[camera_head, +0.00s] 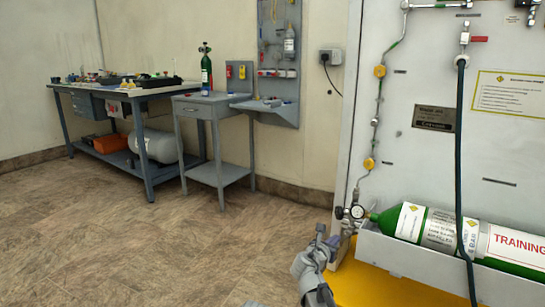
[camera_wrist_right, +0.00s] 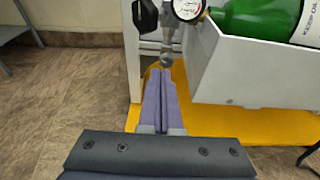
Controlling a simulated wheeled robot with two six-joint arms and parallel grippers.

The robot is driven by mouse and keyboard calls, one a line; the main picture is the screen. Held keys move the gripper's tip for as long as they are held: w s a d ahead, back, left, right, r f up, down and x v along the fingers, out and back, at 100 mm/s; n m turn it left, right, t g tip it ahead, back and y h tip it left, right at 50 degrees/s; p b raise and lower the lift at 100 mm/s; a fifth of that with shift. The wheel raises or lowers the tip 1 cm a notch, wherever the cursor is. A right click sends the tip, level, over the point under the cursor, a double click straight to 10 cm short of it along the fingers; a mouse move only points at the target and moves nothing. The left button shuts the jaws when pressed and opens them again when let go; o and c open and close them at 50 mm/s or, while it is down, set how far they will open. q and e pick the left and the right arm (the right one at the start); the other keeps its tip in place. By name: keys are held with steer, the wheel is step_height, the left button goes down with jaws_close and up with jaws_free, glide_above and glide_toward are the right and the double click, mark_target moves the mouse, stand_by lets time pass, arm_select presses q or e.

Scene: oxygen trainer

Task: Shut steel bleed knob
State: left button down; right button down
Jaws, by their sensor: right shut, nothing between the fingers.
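The steel bleed knob (camera_wrist_right: 167,59) is a small round metal knob in the right wrist view, at the lower end of a metal valve fitting under the pressure gauge (camera_wrist_right: 188,8). My right gripper (camera_wrist_right: 161,76) is shut and empty. Its purple-grey fingers point toward the knob, with the tips just below it in the picture; I cannot tell whether they touch. In the head view my right gripper (camera_head: 328,243) is at bottom centre, left of the fittings below the gauge (camera_head: 357,211). My left gripper is not in view.
A black knob (camera_wrist_right: 145,15) sits left of the gauge. A green cylinder (camera_head: 411,222) lies in a white trough (camera_head: 400,252) on the right, above a yellow base (camera_head: 375,288). A dark hose (camera_head: 460,150) hangs in front. The floor to the left is clear.

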mark_target(349, 232)
steer(key=shift+w+d, duration=0.1)
steer(key=w+d, duration=0.3)
steer(key=w, duration=0.2)
steer(key=shift+w+d, duration=0.3)
steer(key=shift+d, duration=0.05)
steer(key=shift+d+f, duration=0.1)
steer(key=shift+f, duration=0.2)
stand_by(0.6)
steer(key=shift+s+d+r, duration=0.1)
steer(key=shift+s+d, duration=0.15)
stand_by(0.3)
steer(key=shift+s+d, duration=0.2)
steer(key=shift+d, duration=0.1)
steer(key=shift+s+d, duration=0.2)
steer(key=shift+d, duration=0.1)
stand_by(0.3)
